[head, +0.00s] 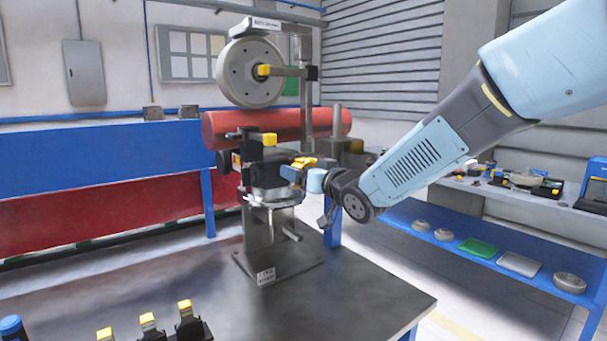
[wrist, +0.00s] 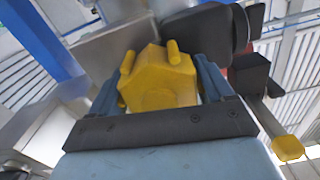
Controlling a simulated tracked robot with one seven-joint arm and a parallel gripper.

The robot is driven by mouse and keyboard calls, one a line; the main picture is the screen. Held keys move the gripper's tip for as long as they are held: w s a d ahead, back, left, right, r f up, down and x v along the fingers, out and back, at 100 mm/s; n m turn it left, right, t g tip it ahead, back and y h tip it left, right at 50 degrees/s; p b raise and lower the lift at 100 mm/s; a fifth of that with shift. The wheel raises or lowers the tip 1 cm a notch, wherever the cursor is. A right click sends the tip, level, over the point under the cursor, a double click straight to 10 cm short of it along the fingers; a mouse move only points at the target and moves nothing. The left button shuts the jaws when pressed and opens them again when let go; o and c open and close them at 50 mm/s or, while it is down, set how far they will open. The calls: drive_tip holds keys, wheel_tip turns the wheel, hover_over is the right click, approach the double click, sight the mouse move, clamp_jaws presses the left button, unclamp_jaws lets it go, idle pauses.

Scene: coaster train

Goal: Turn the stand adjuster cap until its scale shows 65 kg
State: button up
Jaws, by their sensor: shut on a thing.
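The metal stand (head: 258,245) rises from the table and carries a large grey wheel near its top. My gripper (head: 300,170) reaches in from the right at the stand's middle. A yellow cap (head: 308,162) shows there, partly hidden by the gripper; I take it to be the adjuster cap. In the wrist view the yellow cap (wrist: 160,80), angular with two raised pegs, sits between the two blue-grey fingers (wrist: 160,92), which are shut on it. I cannot see a readable scale or kg value in either view.
A red cylinder (head: 215,128) lies behind. Several small yellow-topped tools stand at the table's front left. The table's right part (head: 370,290) is clear.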

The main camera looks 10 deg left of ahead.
drive_tip(key=m, duration=0.4)
drive_tip(key=shift+w+f+m, duration=0.1)
drive_tip(key=shift+m, duration=0.3)
drive_tip(key=shift+d, duration=0.1)
drive_tip(key=o, duration=0.9)
drive_tip(key=shift+o, duration=0.2)
drive_tip(key=v, duration=1.3)
drive_tip(key=shift+s+d, duration=0.25)
drive_tip(key=shift+s, duration=0.05)
